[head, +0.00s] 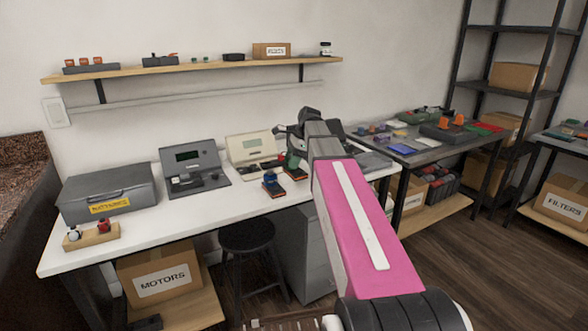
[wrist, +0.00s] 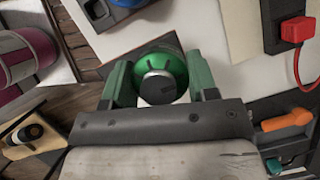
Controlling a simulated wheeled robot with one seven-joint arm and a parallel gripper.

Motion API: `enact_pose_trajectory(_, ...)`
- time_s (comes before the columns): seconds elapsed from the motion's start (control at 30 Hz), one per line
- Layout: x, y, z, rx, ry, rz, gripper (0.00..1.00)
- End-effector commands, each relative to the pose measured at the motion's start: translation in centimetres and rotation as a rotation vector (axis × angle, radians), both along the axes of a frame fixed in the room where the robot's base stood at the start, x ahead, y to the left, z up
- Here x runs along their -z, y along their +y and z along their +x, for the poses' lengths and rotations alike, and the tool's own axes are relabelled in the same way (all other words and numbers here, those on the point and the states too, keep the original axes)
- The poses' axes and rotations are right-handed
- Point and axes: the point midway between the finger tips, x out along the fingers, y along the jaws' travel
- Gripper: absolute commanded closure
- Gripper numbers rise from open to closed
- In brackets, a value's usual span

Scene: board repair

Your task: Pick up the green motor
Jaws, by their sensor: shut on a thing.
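The green motor (wrist: 172,62), with a grey and black round end, sits between the two green fingers of my gripper (wrist: 158,80) in the wrist view. The fingers are shut on its sides. In the head view my gripper (head: 294,158) is over the right part of the white table (head: 225,208). My arm hides most of it there, and the motor cannot be made out clearly. I cannot tell how far the motor is above the table.
On the white table stand a grey case (head: 110,190), a wooden holder (head: 92,237) with small motors, a grey tester (head: 190,166), a beige tester (head: 252,150) and a dark blue device (head: 272,186). A black stool (head: 247,236) stands in front. The table's front middle is clear.

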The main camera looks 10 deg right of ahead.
Motion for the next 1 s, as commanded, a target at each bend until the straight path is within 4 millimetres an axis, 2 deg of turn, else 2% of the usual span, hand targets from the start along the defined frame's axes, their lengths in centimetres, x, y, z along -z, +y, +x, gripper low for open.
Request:
enact_pose_trajectory(0.03,-0.7,1.3,-1.2,-0.004,-0.001,0.002,0.71)
enact_pose_trajectory(0.1,-1.6,2.6,-2.1,-0.006,-0.001,0.001,0.71)
enact_pose_trajectory(0.4,-4.9,7.1,-4.9,-0.003,0.0,0.001,0.71)
enact_pose_trajectory(0.63,-6.1,8.7,-5.9,-0.002,0.0,0.001,0.71)
enact_pose_trajectory(1.0,-6.2,8.9,-6.0,-0.001,0.001,0.001,0.71)
